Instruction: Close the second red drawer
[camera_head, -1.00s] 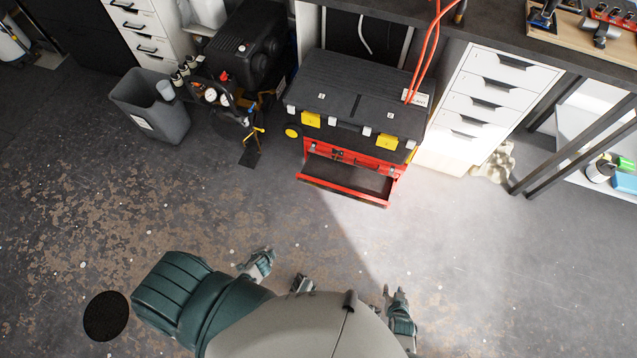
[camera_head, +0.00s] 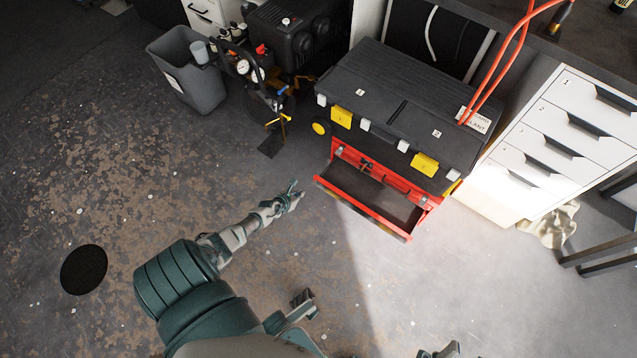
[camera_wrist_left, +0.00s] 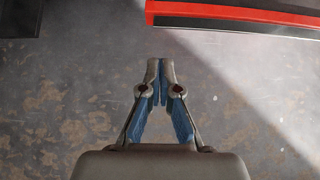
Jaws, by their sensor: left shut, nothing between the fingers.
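The red drawer (camera_head: 367,202) is pulled out from the lower red part of the toolbox under the black lid section (camera_head: 400,103). Its inside is dark and looks empty. My left gripper (camera_head: 297,194) is shut and empty, a little to the left of the drawer's left front corner, apart from it. In the left wrist view the shut fingertips (camera_wrist_left: 161,65) point toward the drawer's red front edge (camera_wrist_left: 235,14), which crosses the top right. What lies behind the open drawer is partly hidden. My right gripper is not clearly seen; only parts of my body show at the bottom edge.
A white drawer cabinet (camera_head: 551,146) stands right of the toolbox, with a crumpled cloth (camera_head: 551,225) at its foot. A black compressor (camera_head: 293,33) and a grey bin (camera_head: 188,70) stand to the left. The floor in front is clear.

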